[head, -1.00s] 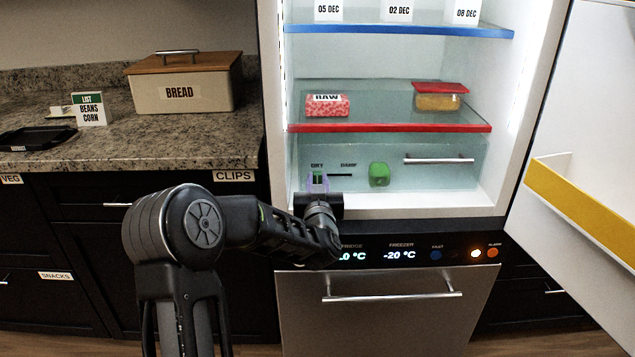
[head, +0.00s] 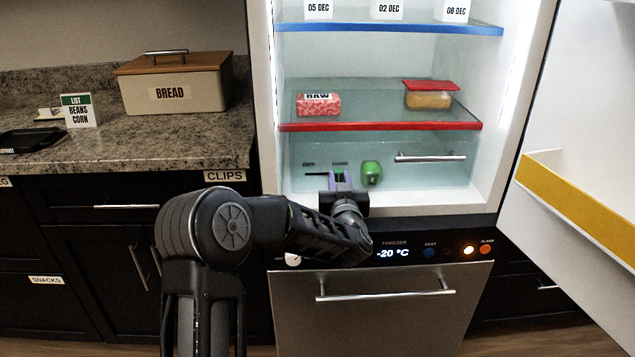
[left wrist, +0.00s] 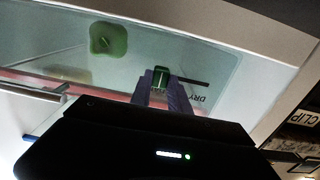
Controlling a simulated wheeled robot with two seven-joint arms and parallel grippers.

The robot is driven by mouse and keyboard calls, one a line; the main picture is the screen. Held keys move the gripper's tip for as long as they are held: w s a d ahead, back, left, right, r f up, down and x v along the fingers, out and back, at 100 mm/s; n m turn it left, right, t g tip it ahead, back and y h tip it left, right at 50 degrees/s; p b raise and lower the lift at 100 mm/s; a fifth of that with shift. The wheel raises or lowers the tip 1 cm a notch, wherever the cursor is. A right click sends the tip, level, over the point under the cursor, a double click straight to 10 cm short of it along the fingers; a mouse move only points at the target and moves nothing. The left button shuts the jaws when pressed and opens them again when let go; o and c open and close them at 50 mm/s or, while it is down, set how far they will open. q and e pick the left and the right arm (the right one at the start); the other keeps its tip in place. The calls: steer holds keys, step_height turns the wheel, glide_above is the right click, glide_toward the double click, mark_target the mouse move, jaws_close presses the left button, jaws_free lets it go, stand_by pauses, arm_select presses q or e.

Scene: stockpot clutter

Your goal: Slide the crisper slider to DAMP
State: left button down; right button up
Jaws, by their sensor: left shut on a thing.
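The crisper drawer (head: 432,176) is a clear panel at the bottom of the open fridge, with DRY and DAMP printed above a dark slot. The green slider knob (head: 340,178) is at the right end of the slot, below the DAMP label (head: 340,163). The bare slot (head: 316,174) runs left from it toward DRY. My left gripper (head: 341,182) is shut on the knob. In the left wrist view, the knob (left wrist: 161,77) sits between the purple fingers, and the slot (left wrist: 193,81) runs toward the DRY lettering. My right gripper is out of view.
A green pepper-like item (head: 371,173) shows behind the panel, right of the knob. The drawer's metal handle (head: 430,157) is farther right. A red-edged shelf (head: 380,126) is above. The open fridge door (head: 575,150) stands at right, and the counter (head: 150,140) is at left.

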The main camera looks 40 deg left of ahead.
arm_select(q)
steer(key=shift+w+d, duration=0.25)
steer(key=shift+d, duration=0.2)
steer(key=shift+r, duration=0.1)
steer(key=c, duration=1.2)
jaws_free()
steer(key=shift+w+d, duration=0.1)
steer(key=shift+c, duration=0.2)
steer(key=v, duration=0.7)
steer(key=shift+s+d, duration=0.2)
steer(key=shift+s, duration=0.15)
